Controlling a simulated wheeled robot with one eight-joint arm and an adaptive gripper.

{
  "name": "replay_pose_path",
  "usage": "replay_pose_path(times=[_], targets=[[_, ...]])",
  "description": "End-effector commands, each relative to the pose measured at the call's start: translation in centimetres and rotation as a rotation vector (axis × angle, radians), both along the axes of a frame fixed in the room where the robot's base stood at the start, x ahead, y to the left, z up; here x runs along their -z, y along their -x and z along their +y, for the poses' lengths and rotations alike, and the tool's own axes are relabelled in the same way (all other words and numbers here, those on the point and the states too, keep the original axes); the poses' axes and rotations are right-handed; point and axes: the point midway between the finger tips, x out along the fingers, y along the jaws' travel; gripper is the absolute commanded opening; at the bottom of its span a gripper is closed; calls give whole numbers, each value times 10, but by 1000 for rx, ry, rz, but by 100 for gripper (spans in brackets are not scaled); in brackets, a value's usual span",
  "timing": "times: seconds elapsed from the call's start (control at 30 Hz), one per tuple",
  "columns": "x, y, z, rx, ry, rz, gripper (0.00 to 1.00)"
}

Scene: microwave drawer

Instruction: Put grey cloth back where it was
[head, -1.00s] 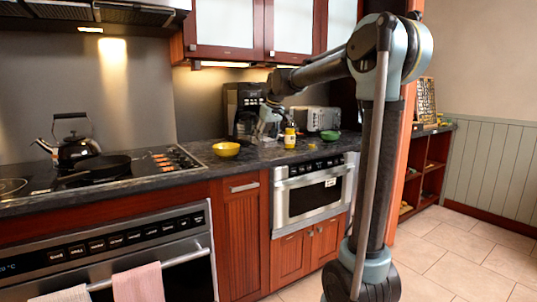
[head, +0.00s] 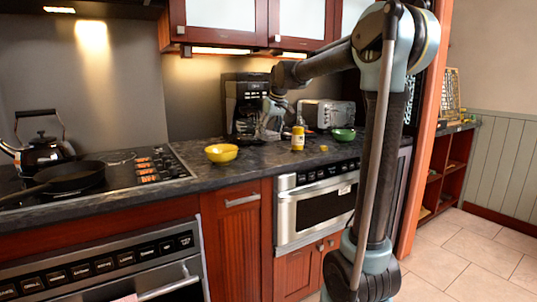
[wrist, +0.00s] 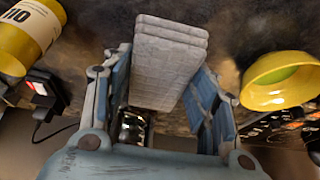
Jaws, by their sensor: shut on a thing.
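My gripper (wrist: 160,85) is shut on the grey cloth (wrist: 168,65), a folded, pale grey, layered piece between the two blue finger pads in the wrist view. The cloth's far end sticks out past the fingers over the dark counter. In the head view, my gripper (head: 270,122) is over the counter in front of the coffee maker, between the yellow bowl and the yellow container; the cloth is too small to make out clearly there.
The yellow bowl (head: 221,153) and yellow container (head: 298,138) flank my gripper. The stove pan (head: 72,177) is left. The built-in microwave drawer (head: 315,205) is below the counter.

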Motion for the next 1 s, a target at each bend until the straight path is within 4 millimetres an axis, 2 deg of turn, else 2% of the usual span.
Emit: replay_pose_path(times=[0.13, 0.43, 0.67, 1.0], targets=[[24, 0, 0, 1, 0, 0, 10], [46, 0, 1, -1, 0, 0, 10], [75, 1, 4, -4, 0, 0, 10], [79, 1, 4, -4, 0, 0, 10]])
